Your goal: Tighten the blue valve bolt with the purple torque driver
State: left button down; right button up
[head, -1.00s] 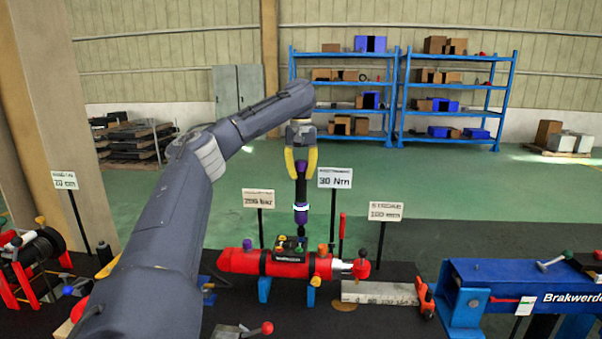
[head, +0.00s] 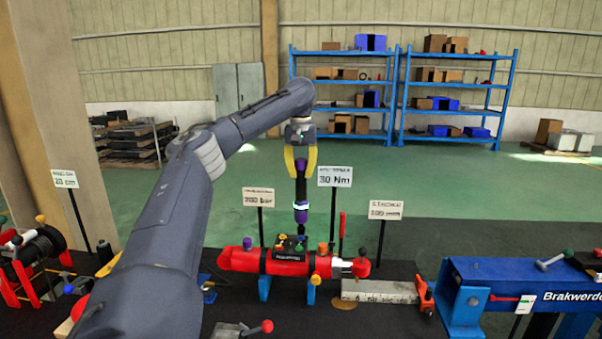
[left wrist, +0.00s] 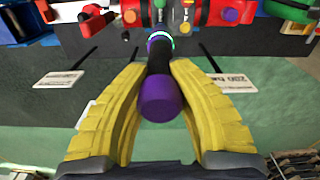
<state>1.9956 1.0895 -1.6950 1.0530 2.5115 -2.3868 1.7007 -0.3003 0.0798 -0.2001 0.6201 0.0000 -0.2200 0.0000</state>
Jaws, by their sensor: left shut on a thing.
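My left gripper (head: 301,162) has yellow fingers closed around the purple and black torque driver (head: 301,189). The driver hangs upright, with a pale lit ring near its lower end. In the left wrist view the driver's purple end cap (left wrist: 161,98) sits between the fingers (left wrist: 160,90), and the ring glows white-green. The driver's tip is at the dark valve block (head: 290,244) on top of the red cylinder (head: 240,260). I cannot make out the blue valve bolt; the tip hides that spot, and contact cannot be told. My right gripper is not in view.
Purple (head: 248,243) and orange (head: 322,248) knobs stand on the cylinder beside the block. Label signs on posts, such as the 30 Nm sign (head: 335,176), rise close behind. A blue beam stand (head: 500,285) is at the right.

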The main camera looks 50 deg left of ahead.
aim_at(302, 159)
pick_arm(q)
jog(key=shift+f, duration=1.05)
dwell(3.6)
jog(key=shift+r, duration=0.1)
jog(key=shift+r, duration=2.5)
